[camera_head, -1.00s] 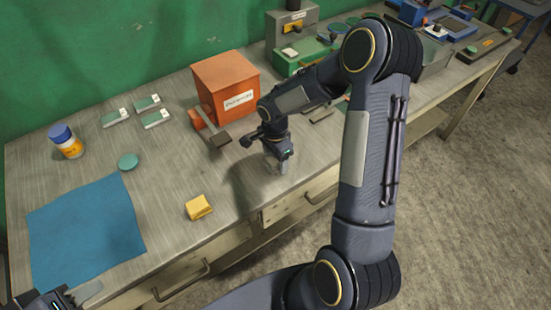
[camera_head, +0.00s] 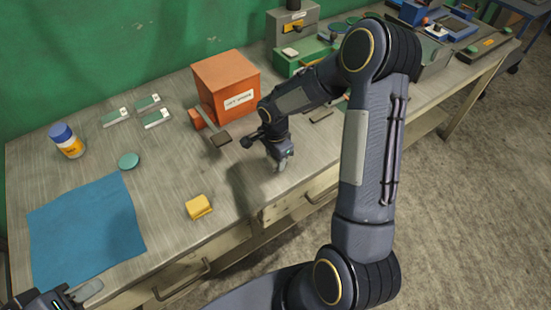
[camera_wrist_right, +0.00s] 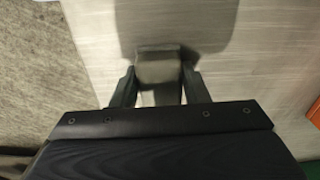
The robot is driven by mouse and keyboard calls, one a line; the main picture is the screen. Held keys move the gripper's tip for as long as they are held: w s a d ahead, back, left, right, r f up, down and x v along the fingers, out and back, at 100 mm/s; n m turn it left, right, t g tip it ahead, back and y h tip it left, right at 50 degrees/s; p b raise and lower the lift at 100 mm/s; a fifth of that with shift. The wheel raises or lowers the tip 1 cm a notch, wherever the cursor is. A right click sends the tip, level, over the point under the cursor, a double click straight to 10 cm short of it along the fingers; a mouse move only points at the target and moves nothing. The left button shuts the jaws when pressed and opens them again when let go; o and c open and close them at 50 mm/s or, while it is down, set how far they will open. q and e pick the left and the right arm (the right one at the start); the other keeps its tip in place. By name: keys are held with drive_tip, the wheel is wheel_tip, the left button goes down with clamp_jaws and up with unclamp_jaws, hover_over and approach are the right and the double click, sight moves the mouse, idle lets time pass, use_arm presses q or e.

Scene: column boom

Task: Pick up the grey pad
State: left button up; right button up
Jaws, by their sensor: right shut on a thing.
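The grey pad (camera_wrist_right: 160,68) is a small grey block between the fingers of my right gripper in the right wrist view. My right gripper (camera_wrist_right: 158,88) is shut on it, with one finger on each side. In the head view my right gripper (camera_head: 279,163) points down over the bench near its front edge, and the pad is mostly hidden there.
On the bench (camera_head: 165,182), an orange box (camera_head: 225,85) stands behind my right gripper, with a dark grey block (camera_head: 221,139) before it.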

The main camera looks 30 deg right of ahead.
wheel_tip(320, 180, up, 3)
drive_tip(key=shift+r, duration=0.15)
drive_tip(key=s+r+b, duration=0.1)
drive_tip(key=s+r, duration=0.3)
drive_tip(key=s, duration=0.3)
drive_tip(key=s+d+r+b, duration=0.1)
drive_tip(key=s+r+b, duration=0.1)
drive_tip(key=s+r, duration=0.3)
drive_tip(key=shift+s+r, duration=0.25)
drive_tip(key=shift+s, duration=0.75)
